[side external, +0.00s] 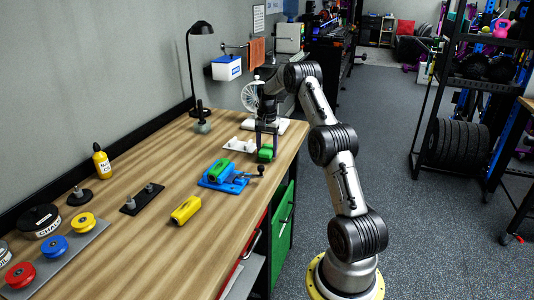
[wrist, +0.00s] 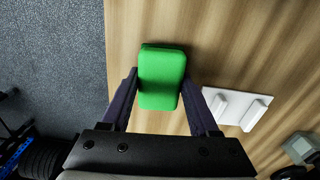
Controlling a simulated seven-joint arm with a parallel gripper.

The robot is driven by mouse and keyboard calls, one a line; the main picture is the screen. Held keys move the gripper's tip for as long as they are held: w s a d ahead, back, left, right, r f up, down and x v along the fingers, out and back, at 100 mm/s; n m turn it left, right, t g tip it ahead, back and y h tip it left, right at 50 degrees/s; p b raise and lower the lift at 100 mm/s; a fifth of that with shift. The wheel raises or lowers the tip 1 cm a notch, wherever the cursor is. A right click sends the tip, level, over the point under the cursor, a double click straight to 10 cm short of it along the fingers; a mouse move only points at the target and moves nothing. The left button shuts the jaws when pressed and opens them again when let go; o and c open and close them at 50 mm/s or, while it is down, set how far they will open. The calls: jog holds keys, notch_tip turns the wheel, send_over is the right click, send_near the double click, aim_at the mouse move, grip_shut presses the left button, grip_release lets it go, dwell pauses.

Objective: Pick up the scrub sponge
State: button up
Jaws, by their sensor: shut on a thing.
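The scrub sponge looks like the green block (wrist: 161,80) in the wrist view, a rounded rectangle between my two fingers. It also shows in the side view as a small green block (side external: 265,153) near the right edge of the wooden bench. My gripper (wrist: 160,92) is shut on it, with a dark finger against each long side. In the side view my gripper (side external: 267,146) points down at the bench top. I cannot tell whether the sponge touches the bench or is just above it.
A white plate with raised blocks (side external: 240,145) lies just left of the sponge. A blue vise-like fixture (side external: 228,184) holding a green piece, and a yellow block (side external: 186,210), are nearer the camera. A lamp (side external: 201,80) and fan (side external: 250,95) stand behind. The bench edge is close by.

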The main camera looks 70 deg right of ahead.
jog(key=s+a+r, duration=0.8)
jog(key=a+r, duration=0.3)
jog(key=r, duration=0.1)
jog(key=shift+s, duration=0.4)
jog(key=shift+f, duration=0.1)
